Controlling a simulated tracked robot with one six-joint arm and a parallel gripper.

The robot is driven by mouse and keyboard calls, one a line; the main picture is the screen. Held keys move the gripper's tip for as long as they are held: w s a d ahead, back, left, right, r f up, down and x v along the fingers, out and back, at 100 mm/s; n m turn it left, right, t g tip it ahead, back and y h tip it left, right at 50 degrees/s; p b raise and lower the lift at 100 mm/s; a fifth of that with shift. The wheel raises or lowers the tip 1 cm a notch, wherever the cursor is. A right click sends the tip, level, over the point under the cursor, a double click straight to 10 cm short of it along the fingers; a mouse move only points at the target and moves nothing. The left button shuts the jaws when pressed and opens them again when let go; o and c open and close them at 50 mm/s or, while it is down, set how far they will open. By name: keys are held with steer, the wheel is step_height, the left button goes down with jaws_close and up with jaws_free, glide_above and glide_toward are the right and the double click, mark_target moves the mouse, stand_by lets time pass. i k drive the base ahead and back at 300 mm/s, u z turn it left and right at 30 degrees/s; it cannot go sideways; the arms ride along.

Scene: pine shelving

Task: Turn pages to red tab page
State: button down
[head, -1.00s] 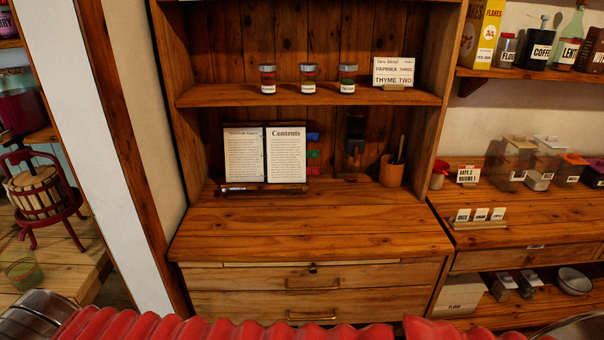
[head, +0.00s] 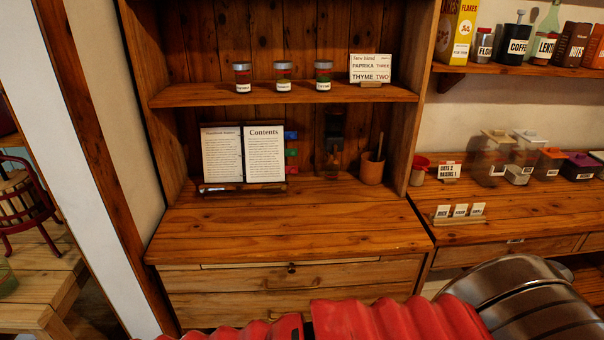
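An open book (head: 244,154) stands upright on a dark stand at the back of the pine cabinet's worktop. Its right page is headed "Contents", and the left page is full of small print. Coloured tabs stick out past the right edge: a blue one (head: 291,135) on top, a green one (head: 291,153) in the middle and a red tab (head: 291,170) at the bottom. My gripper's fingers do not show in the head view. Only a red ribbed sleeve and a metal part of my arm cross the bottom edge, well in front of the book.
The worktop (head: 285,228) in front of the book is clear. A dark grinder (head: 334,155) and a mortar with pestle (head: 372,168) stand right of the book. Three jars and a card (head: 371,68) sit on the shelf above. Closed drawers (head: 290,291) are below.

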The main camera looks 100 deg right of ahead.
mark_target(264, 145)
steer(key=k, duration=2.3)
steer(key=z, duration=1.05)
steer(key=i, duration=0.85)
steer(key=u, duration=0.05)
